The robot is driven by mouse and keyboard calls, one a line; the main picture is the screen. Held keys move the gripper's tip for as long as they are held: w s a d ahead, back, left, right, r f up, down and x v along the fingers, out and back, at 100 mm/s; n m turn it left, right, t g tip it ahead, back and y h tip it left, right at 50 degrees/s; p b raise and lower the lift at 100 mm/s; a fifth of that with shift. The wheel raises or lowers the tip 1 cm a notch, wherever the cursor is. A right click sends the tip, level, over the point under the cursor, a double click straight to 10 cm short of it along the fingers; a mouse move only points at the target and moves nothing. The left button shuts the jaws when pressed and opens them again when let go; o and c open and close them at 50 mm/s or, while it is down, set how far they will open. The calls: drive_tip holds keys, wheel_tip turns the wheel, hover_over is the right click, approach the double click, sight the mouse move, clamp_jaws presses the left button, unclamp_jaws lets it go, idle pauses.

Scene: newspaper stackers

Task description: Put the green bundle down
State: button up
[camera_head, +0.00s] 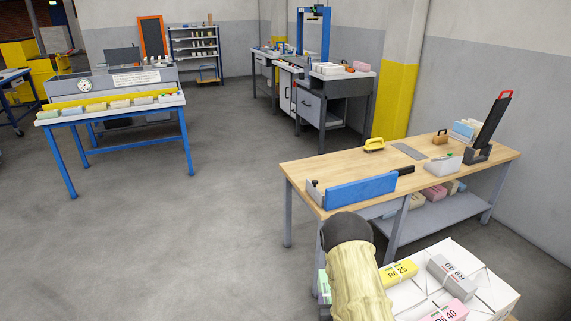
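A pale green block, possibly the green bundle (323,287), shows at the bottom centre, mostly hidden behind my pale yellow arm. I cannot tell whether it is held or resting on something. My gripper itself is not visible; only a dark-capped arm link shows. A yellow bundle (400,271), a grey bundle (440,266) and a pink bundle (450,314) lie on a white-topped surface (413,296) at the bottom right.
A wooden workbench (300,172) with a blue panel (360,191) stands just beyond. A blue-legged table (110,112) at the left carries a row of pastel bundles and a yellow bar. Grey floor (190,230) between them is open.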

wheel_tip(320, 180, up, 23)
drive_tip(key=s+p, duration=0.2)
drive_tip(key=p, duration=1.7)
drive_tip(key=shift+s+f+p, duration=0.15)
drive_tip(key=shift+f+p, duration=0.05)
drive_tip(key=shift+p, duration=0.2)
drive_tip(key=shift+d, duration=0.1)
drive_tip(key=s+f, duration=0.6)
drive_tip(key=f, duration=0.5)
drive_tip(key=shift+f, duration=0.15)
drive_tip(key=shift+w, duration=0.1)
